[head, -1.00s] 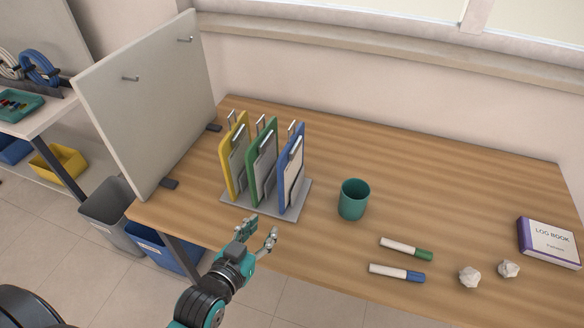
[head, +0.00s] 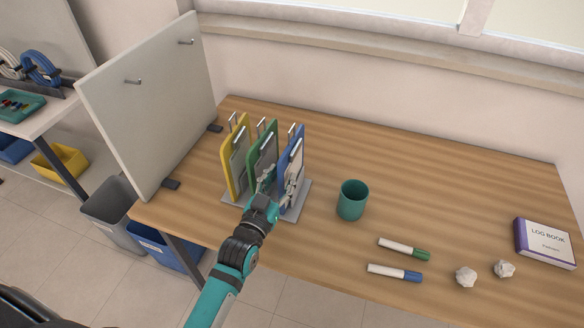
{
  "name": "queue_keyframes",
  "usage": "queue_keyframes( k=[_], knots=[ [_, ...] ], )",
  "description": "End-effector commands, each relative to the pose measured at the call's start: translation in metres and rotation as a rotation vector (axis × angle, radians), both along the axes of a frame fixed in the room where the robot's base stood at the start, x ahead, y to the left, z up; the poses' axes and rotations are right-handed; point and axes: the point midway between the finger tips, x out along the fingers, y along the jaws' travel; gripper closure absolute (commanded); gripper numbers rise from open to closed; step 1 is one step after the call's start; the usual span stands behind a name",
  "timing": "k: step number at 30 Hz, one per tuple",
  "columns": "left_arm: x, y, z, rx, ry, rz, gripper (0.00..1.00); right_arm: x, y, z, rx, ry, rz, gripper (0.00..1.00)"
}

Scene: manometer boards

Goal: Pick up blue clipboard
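The blue clipboard (head: 298,152) stands upright at the right end of a grey rack (head: 303,203) on the wooden table, beside the green clipboard (head: 253,158) and the yellow clipboard (head: 228,165). My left gripper (head: 278,180) is at the front of the rack, with its fingers apart. One finger overlaps the lower front of the blue clipboard and the other is in front of the green one. Whether either finger touches a clipboard cannot be told. My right gripper is not in view.
A teal cup (head: 352,200) stands right of the rack. Two markers (head: 403,248), two crumpled paper balls (head: 466,277) and a log book (head: 545,243) lie further right. An upright grey board (head: 150,110) with hooks stands at the table's left edge. The table behind the cup is clear.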

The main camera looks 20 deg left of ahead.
Motion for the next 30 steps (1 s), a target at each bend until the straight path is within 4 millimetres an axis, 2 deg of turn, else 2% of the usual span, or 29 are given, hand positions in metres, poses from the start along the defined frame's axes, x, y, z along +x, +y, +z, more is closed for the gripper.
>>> queue_keyframes(
  k=[5,12,16,22,30],
  knots=[
    [0.013,-0.003,0.003,-0.001,-0.001,0.000,0.63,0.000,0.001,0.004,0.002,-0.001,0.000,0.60],
    [0.048,-0.009,0.004,0.001,-0.001,0.000,0.63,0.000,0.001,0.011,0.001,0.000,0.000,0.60],
    [0.054,-0.009,0.003,0.001,0.000,0.000,0.63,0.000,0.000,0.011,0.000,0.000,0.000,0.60],
    [0.054,-0.009,0.003,0.001,0.000,0.000,0.63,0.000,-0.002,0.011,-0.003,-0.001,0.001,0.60],
    [0.054,-0.009,0.003,0.001,0.000,0.000,0.99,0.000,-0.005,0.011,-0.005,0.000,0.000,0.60]
  ],
)
